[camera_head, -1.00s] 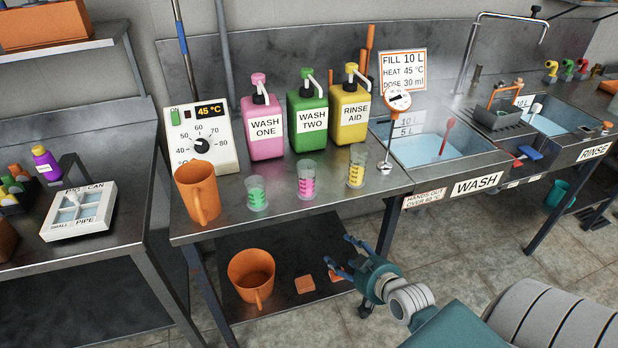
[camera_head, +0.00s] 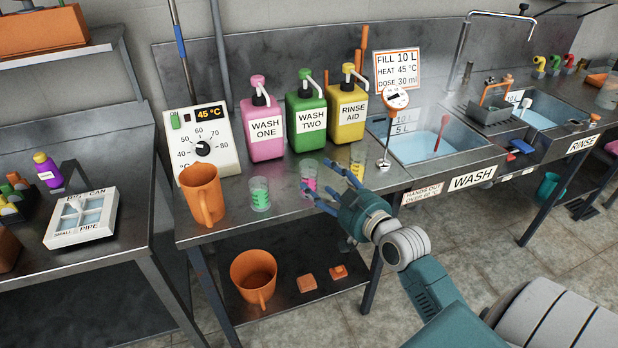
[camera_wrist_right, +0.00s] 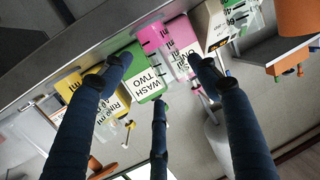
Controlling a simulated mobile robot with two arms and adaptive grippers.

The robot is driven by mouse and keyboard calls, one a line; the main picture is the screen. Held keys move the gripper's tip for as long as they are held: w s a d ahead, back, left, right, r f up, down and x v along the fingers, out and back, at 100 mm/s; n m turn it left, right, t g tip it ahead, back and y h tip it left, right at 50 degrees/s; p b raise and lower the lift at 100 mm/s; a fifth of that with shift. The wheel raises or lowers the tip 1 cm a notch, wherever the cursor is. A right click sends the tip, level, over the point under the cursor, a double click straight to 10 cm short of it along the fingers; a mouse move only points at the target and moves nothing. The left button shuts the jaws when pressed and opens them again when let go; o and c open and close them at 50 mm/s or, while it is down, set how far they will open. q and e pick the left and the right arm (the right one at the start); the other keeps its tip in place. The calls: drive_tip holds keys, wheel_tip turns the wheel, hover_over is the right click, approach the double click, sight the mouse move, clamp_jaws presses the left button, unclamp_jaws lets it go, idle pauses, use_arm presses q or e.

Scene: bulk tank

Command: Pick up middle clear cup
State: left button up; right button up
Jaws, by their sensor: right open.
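Three clear measuring cups stand in a row on the steel table. The middle cup (camera_head: 309,173) holds pink liquid; it also shows in the wrist view (camera_wrist_right: 168,62). The left cup (camera_head: 260,193) holds green liquid. The right cup (camera_head: 357,158) holds yellow liquid and is partly hidden by my right gripper. My right gripper (camera_head: 335,180) is open and empty at the table's front edge, with its fingers toward the middle cup. In the wrist view the middle cup appears between the spread fingers. I cannot tell the exact gap. My left gripper is out of view.
An orange mug (camera_head: 202,194) stands left of the cups. Pink (camera_head: 263,130), green (camera_head: 306,124) and yellow (camera_head: 346,114) pump bottles stand behind them.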

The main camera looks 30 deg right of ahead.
sight(316, 176)
drive_tip(key=w, duration=0.2)
drive_tip(key=w+f, duration=0.1)
drive_tip(key=w, duration=0.1)
drive_tip(key=shift+s, duration=0.1)
drive_tip(key=c, duration=1)
drive_tip(key=shift+r, duration=0.2)
